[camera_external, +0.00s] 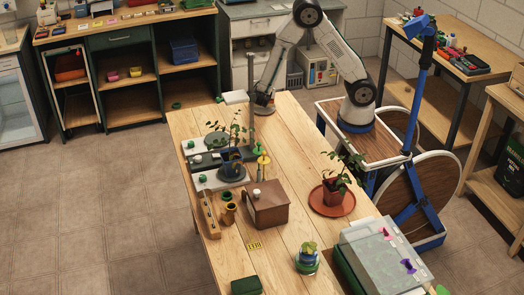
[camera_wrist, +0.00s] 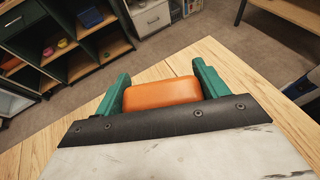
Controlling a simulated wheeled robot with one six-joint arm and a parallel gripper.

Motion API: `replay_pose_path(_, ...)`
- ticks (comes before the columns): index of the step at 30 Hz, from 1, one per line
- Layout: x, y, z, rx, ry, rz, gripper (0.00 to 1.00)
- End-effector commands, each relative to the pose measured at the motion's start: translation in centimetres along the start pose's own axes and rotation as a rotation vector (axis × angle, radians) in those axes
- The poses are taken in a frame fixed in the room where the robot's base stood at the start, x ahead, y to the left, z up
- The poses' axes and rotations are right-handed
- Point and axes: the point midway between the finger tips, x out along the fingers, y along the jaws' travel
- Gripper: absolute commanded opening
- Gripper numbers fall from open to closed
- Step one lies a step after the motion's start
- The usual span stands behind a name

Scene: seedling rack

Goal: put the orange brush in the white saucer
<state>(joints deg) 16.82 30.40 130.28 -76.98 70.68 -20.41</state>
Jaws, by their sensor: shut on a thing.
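The orange brush (camera_wrist: 162,94) is between the two green fingers of my gripper (camera_wrist: 161,73) in the wrist view. The fingers close on its left and right sides, and only its rounded orange block shows. In the external view my gripper (camera_external: 221,97) is at the far end of the wooden table, above it, with its fingers pointing left. The brush is too small or hidden to make out there. I cannot pick out the white saucer in either view.
On the table (camera_external: 293,150) stand a potted plant on a terracotta saucer (camera_external: 326,208), a brown box (camera_external: 267,205), a dark post (camera_external: 251,80), a glass jar (camera_external: 307,262) and small pots (camera_external: 229,214). The far right of the tabletop is clear.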

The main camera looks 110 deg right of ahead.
Motion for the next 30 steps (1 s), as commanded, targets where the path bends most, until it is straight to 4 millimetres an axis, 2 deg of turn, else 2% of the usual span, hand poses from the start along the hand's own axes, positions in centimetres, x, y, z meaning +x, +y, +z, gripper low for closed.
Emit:
replay_pose_path(14,0.4,0.0,-1.0,0.000,0.000,0.000,0.46)
replay_pose_path(15,0.4,0.0,-1.0,0.000,0.000,0.000,0.84)
replay_pose_path(16,0.4,0.0,-1.0,0.000,0.000,0.000,0.92)
replay_pose_path(17,0.4,0.0,-1.0,0.000,0.000,0.000,0.94)
replay_pose_path(25,0.4,0.0,-0.9,0.001,0.000,0.000,0.94)
replay_pose_path(30,-0.4,0.0,0.2,0.001,0.000,0.002,0.94)
